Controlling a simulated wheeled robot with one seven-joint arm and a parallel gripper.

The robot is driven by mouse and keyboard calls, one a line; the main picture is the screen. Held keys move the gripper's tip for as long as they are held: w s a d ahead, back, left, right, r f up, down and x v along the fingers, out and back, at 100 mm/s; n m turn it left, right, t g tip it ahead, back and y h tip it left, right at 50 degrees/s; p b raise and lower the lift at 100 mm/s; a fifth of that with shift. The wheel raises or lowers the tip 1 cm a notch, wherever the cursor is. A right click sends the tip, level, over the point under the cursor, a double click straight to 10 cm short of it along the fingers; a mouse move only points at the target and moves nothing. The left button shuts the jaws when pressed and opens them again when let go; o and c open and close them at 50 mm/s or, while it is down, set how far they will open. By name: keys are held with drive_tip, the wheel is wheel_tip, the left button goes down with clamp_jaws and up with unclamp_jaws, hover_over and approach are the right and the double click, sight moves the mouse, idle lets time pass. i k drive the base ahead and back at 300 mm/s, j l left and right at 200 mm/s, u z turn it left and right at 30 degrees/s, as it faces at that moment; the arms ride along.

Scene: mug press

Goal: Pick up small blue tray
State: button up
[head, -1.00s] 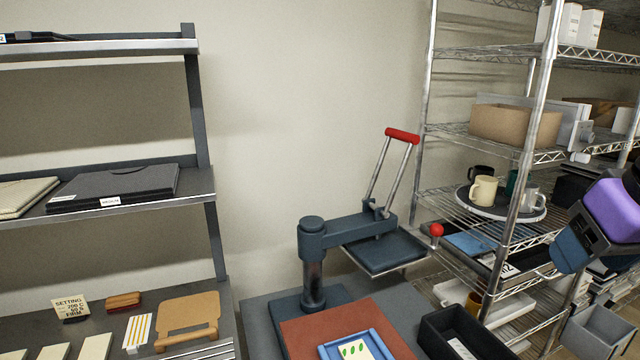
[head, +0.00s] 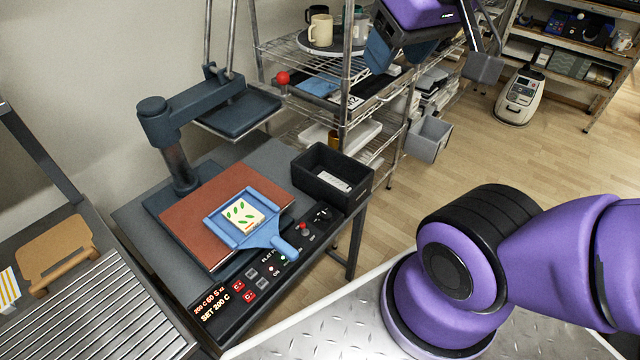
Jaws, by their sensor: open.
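In the head view, a small blue tray (head: 276,240) with raised side rims and a short handle lies on the brown-red pad (head: 190,222) of the heat press. A card with green leaves (head: 243,214) lies in it. Its handle points toward the lower right, over the control panel. My gripper (head: 432,62) is at the top right, open and empty, in front of the wire shelves. It is well apart from the tray, above and to its right.
The press's dark upper plate (head: 238,112) is swung up behind the pad. A black bin (head: 332,178) stands close to the tray's right. A slatted metal surface (head: 100,300) is at lower left. Wire shelves (head: 300,50) hold mugs. Wooden floor (head: 460,150) is open at right.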

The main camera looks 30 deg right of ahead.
sight(267, 235)
drive_tip(key=j, duration=0.45)
drive_tip(key=k+j, duration=0.15)
drive_tip(key=j, duration=0.7)
drive_tip(key=k, duration=0.05)
